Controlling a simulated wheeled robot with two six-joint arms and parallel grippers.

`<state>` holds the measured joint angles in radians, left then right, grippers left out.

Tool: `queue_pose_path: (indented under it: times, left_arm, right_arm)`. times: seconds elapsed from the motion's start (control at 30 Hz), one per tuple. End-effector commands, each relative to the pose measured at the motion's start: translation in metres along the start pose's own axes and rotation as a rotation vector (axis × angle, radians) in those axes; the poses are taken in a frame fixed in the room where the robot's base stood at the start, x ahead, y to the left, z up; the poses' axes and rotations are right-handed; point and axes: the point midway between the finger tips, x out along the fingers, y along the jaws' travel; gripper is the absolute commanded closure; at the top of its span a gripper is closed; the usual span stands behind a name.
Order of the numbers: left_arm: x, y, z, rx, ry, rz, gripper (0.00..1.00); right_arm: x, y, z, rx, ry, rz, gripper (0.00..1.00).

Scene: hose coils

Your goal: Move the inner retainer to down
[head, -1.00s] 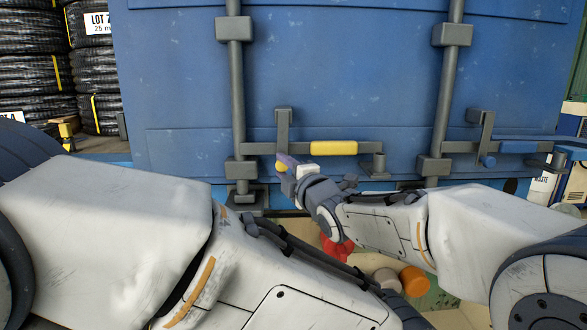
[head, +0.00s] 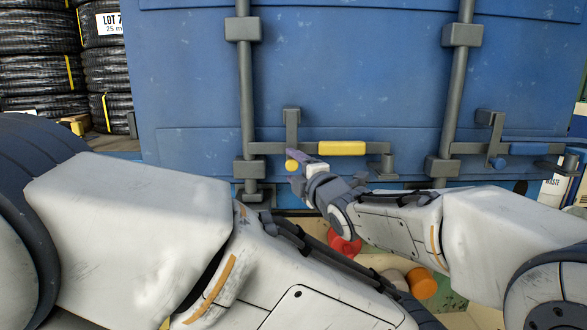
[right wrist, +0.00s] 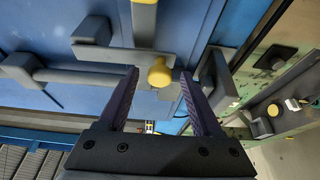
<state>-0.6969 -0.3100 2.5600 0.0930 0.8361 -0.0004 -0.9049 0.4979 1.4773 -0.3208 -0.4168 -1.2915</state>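The inner retainer, a grey bracket (head: 292,127) with a yellow knob (head: 291,165), is on the blue door beside the yellow-sleeved handle (head: 341,148). Its upright grey arm stands above the handle bar. My right gripper (head: 297,160) is at the knob, its purple-padded fingers partly hiding the bracket. In the right wrist view the yellow knob (right wrist: 159,72) lies between the tips of the open fingers (right wrist: 163,85), with gaps at both sides. No contact shows. My left arm crosses the lower left of the head view; its gripper is out of view.
Vertical grey lock rods (head: 245,90) run up the door. Wrapped black hose coils (head: 38,60) stand at left. A red object (head: 344,243) and an orange one (head: 422,284) lie below my right arm.

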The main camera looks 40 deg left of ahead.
Motion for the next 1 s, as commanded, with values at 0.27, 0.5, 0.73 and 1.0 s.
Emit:
queue_pose_path:
  times: [0.27, 0.5, 0.73, 1.0]
  left_arm:
    - [0.016, -0.001, 0.001, 0.000, 0.000, 0.000, 0.50]
    - [0.037, -0.003, 0.002, 0.000, 0.000, 0.000, 0.50]
    - [0.046, -0.003, 0.003, 0.000, 0.000, 0.000, 0.50]
    - [0.047, -0.003, 0.003, 0.000, 0.000, 0.000, 0.50]
  right_arm:
    - [-0.023, -0.003, 0.000, 0.001, -0.001, 0.002, 0.34]
    - [-0.070, -0.003, 0.000, 0.000, -0.001, 0.003, 0.34]
    - [-0.100, -0.001, 0.000, 0.000, -0.001, 0.001, 0.34]
    - [-0.105, 0.000, -0.001, 0.000, -0.001, 0.000, 0.34]
